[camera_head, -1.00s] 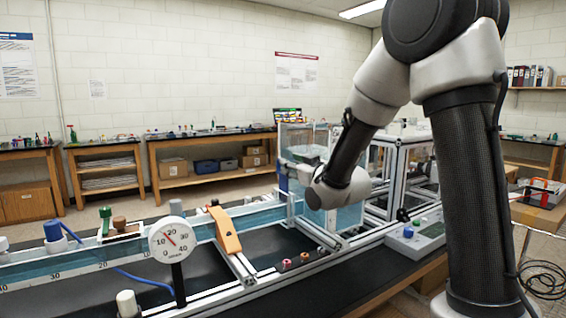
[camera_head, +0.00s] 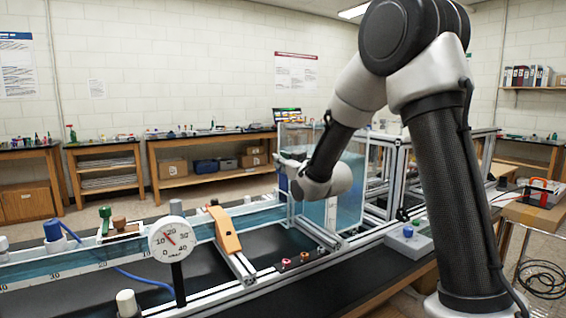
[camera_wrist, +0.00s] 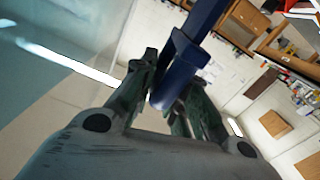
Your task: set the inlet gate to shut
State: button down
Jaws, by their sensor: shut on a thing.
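In the wrist view, my gripper (camera_wrist: 176,80) has its fingers closed around a dark blue handle (camera_wrist: 196,28). The handle runs up out of the top of the view and its lower end sits between the fingers. In the head view, my wrist is beside the clear water tank (camera_head: 351,195) at the flume's far end, and my arm hides the fingertips and the handle. I cannot make out the inlet gate's plate or its setting.
A round dial gauge (camera_head: 172,239) is at the front left. A grey control box with a blue button (camera_head: 408,232) sits right of the tank. Benches line the back wall.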

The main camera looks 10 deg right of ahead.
jog(key=shift+d+f, duration=0.15)
jog(key=shift+f, duration=2.6)
jog(key=c, duration=1.5)
grip_release()
jog(key=shift+o, duration=0.2)
jog(key=v, duration=0.7)
jog(key=shift+s, duration=0.2)
jog(key=shift+s+d, duration=0.1)
